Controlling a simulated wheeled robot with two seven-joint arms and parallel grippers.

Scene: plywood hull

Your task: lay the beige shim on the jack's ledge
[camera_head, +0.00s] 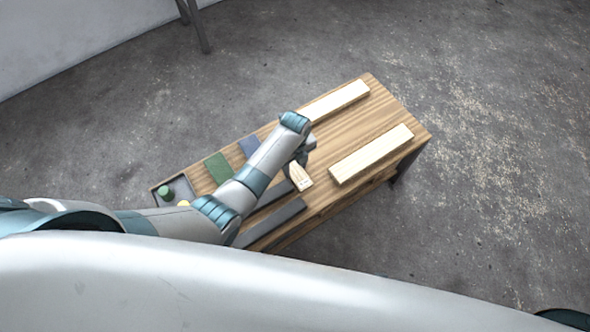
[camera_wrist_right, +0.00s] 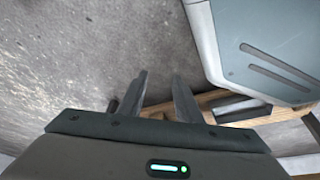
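My left arm reaches in from the left over the wooden bench (camera_head: 350,105) in the head view. Its gripper (camera_head: 301,158) is pointed down near the bench's middle, and its fingers are mostly hidden by the wrist. A small pale beige block (camera_head: 300,177) shows right beside the fingers; I cannot tell whether it is gripped or whether it is the shim. I cannot make out the jack or its ledge for sure. My right gripper (camera_wrist_right: 162,90) is open in the right wrist view, with nothing between its fingers.
Two long pale bars (camera_head: 371,153) (camera_head: 335,101) lie on the bench's right part. A green patch (camera_head: 218,167), a blue patch (camera_head: 249,146) and a dark grey strip (camera_head: 270,222) are on its left part. A tray (camera_head: 182,187) holds a green cylinder (camera_head: 165,192). Concrete floor surrounds the bench.

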